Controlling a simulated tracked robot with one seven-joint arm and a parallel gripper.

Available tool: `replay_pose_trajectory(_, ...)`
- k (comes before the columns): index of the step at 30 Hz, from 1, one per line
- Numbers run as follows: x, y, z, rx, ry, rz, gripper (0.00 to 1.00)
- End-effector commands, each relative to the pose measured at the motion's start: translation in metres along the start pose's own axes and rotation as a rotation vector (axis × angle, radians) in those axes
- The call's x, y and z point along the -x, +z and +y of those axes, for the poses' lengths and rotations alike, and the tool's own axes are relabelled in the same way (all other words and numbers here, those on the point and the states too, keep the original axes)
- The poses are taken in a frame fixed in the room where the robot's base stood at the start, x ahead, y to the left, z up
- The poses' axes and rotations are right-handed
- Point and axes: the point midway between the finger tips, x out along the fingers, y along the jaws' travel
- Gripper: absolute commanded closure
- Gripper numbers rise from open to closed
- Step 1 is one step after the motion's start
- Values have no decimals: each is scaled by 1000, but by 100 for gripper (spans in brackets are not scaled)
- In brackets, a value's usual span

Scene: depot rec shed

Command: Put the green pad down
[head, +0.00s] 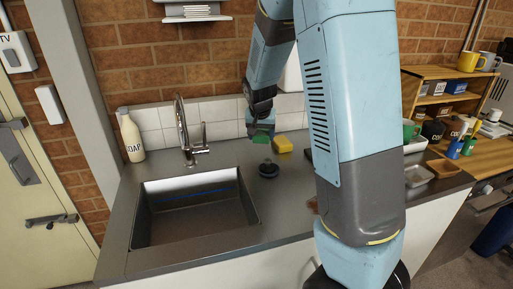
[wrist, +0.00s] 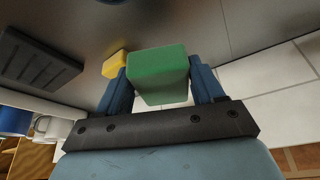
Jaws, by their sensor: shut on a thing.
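The green pad (wrist: 158,74) is a small block held between the two blue fingers of my gripper (wrist: 160,85) in the wrist view. In the head view my gripper (head: 260,128) is above the counter, behind and to the right of the sink, with the green pad (head: 261,139) at its tip. Whether the pad touches anything beneath is hard to tell.
A yellow sponge (head: 283,144) lies on the counter (head: 225,158) just right of the pad. The sink (head: 190,207), tap (head: 184,130) and soap bottle (head: 132,136) are to the left. A dark ribbed tray (wrist: 38,60) shows in the wrist view. Shelves with mugs stand right.

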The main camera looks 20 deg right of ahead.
Motion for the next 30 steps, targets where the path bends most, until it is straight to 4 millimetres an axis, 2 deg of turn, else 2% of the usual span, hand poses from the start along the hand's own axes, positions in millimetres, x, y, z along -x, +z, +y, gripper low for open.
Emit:
replay_pose_trajectory(3,-20,-4,-6,-1,2,-1,57)
replay_pose_trajectory(7,-36,-8,-12,0,1,0,57)
replay_pose_trajectory(17,-53,-13,-18,1,0,0,57)
replay_pose_trajectory(24,-80,-1,-18,0,1,-1,57)
replay_pose_trajectory(30,-81,-1,-19,0,-1,1,57)
